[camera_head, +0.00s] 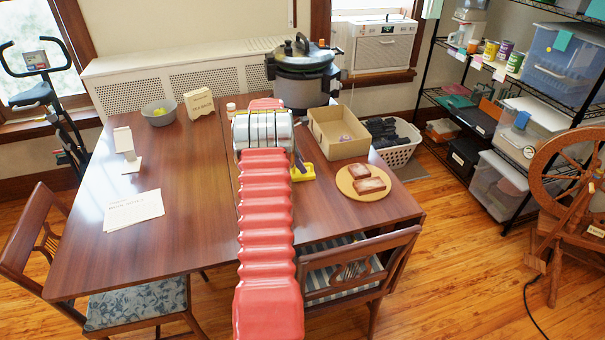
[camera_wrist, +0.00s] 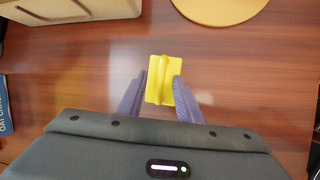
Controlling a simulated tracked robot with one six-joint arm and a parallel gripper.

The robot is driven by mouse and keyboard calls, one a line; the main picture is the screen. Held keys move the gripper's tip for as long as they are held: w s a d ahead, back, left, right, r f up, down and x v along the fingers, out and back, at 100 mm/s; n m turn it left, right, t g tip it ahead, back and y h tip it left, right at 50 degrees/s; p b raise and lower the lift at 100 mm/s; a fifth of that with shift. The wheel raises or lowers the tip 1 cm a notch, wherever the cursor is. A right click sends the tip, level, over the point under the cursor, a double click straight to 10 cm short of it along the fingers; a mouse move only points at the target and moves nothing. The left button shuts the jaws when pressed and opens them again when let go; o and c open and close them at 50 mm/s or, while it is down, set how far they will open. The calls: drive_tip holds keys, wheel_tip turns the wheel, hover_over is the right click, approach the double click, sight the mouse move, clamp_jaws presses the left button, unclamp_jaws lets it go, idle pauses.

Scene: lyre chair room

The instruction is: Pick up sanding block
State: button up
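The sanding block (camera_wrist: 160,72) looks like a yellow block with a raised ridge along its middle. It lies on the brown wooden table, and its yellow end also shows in the head view (camera_head: 303,175), beyond my red arm. My gripper (camera_wrist: 159,78) is open, with one dark finger on each side of the block. A thin strip of table shows between the left finger and the block. The right finger overlaps the block's right edge in the picture, and I cannot tell whether it touches. The block's near end is close to the gripper body.
An open cardboard box (camera_head: 338,143) stands just beyond the block. A round yellow board (camera_head: 352,189) with two brown slabs (camera_head: 370,185) lies to the right. A large pot (camera_head: 302,82) stands at the back. The table's left side is mostly clear around some papers (camera_head: 133,210).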

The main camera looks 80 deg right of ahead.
drive_tip(key=shift+f, duration=0.1)
idle(0.5)
clamp_jaws()
idle(1.2)
